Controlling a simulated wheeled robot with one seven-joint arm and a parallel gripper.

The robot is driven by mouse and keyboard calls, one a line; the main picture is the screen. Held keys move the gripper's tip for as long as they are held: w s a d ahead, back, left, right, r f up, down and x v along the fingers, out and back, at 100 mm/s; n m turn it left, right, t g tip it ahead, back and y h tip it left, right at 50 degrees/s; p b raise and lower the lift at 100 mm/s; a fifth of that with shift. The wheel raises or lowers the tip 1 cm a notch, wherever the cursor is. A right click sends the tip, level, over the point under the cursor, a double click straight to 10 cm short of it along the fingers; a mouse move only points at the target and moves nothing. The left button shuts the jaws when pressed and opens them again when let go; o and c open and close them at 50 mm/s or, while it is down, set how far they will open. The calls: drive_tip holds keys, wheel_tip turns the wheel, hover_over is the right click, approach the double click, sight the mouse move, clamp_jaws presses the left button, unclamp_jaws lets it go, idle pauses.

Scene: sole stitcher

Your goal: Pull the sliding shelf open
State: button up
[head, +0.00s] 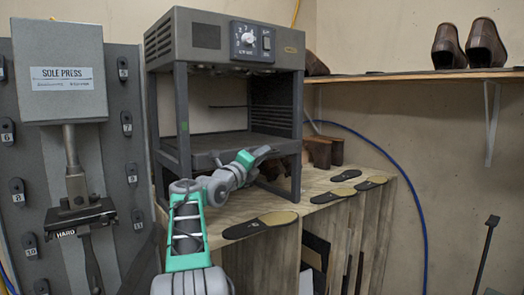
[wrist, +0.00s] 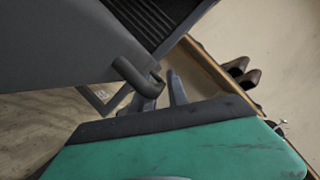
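The grey machine (head: 225,40) with a dial on its front stands on the wooden bench. Its sliding shelf (head: 205,161) is a dark flat plate low inside the frame; I cannot tell how far in it sits. My gripper (head: 262,153) is at the shelf's front right area, partly hidden by my wrist. In the wrist view, a dark rounded handle (wrist: 138,74) lies close to my gripper (wrist: 164,92). The two fingers are apart with a gap between them. The handle's end is beside the left finger and overlaps it in view; I cannot tell whether they touch.
Shoe soles (head: 260,224) lie on the wooden bench (head: 322,213), and brown shoes stand behind. A sole press (head: 62,75) stands at the left. A wall shelf (head: 410,76) holds shoes at upper right. A blue hose (head: 421,215) hangs along the wall.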

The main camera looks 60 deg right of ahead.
clamp_jaws()
idle(1.4)
